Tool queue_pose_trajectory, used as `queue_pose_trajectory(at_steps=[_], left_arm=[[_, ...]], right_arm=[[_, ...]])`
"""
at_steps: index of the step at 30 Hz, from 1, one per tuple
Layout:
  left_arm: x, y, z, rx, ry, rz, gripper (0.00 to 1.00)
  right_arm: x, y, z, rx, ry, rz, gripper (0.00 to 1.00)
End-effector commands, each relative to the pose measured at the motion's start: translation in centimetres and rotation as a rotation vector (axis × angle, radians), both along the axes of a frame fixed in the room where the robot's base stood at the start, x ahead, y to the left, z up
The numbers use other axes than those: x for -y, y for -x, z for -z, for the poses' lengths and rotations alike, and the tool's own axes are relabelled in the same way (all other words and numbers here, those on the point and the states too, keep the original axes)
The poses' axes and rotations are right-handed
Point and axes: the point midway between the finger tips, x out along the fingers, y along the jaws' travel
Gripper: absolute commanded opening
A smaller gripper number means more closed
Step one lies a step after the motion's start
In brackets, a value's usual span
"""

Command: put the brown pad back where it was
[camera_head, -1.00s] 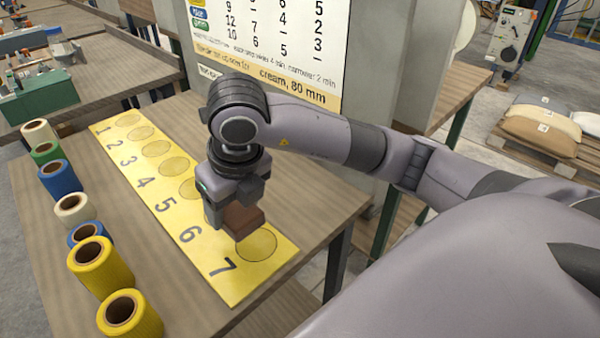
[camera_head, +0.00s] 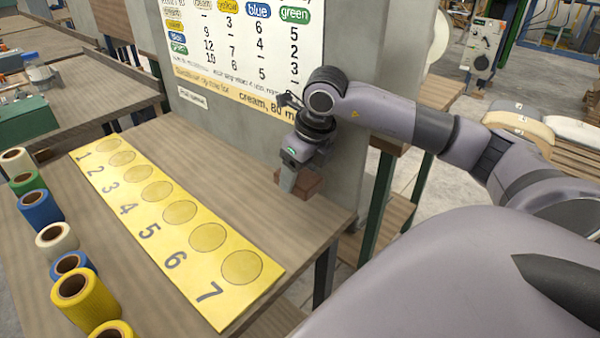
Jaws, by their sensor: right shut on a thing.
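The brown pad (camera_head: 308,184) is a small reddish-brown block at the right side of the wooden table, close to the grey panel. My right gripper (camera_head: 290,182) is shut on it from above. One finger covers part of the pad's left side. The pad is at or just above the table top; I cannot tell if it touches. My left gripper is not in view.
A yellow strip (camera_head: 150,258) with circles numbered 1 to 7 lies on the table. A grey panel (camera_head: 215,110) with a chart (camera_head: 240,50) stands behind. The table top (camera_head: 215,180) between strip and panel is clear.

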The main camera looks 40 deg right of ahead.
Motion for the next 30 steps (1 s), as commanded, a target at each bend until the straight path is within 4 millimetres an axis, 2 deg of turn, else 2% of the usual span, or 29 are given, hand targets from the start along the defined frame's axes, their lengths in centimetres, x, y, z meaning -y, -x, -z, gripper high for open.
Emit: queue_pose_trajectory(at_steps=[1, 8, 14, 27, 28, 30], left_arm=[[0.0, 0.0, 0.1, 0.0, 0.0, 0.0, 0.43], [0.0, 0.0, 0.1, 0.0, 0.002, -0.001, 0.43], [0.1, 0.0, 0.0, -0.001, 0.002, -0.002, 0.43], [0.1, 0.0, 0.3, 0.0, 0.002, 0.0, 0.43], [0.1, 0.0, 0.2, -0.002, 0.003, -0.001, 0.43], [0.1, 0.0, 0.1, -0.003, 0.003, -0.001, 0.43]], right_arm=[[-0.3, 0.2, 1.2, -0.01, -0.003, -0.006, 0.34], [-0.3, 0.2, 3.0, -0.008, -0.002, -0.004, 0.34], [-0.3, 0.2, 5.9, -0.009, -0.002, -0.004, 0.34], [0.1, 0.1, 6.8, -0.005, -0.002, -0.004, 0.34], [0.1, 0.1, 6.7, -0.005, -0.002, -0.004, 0.69], [0.1, 0.1, 6.6, -0.005, -0.002, -0.004, 0.89]])
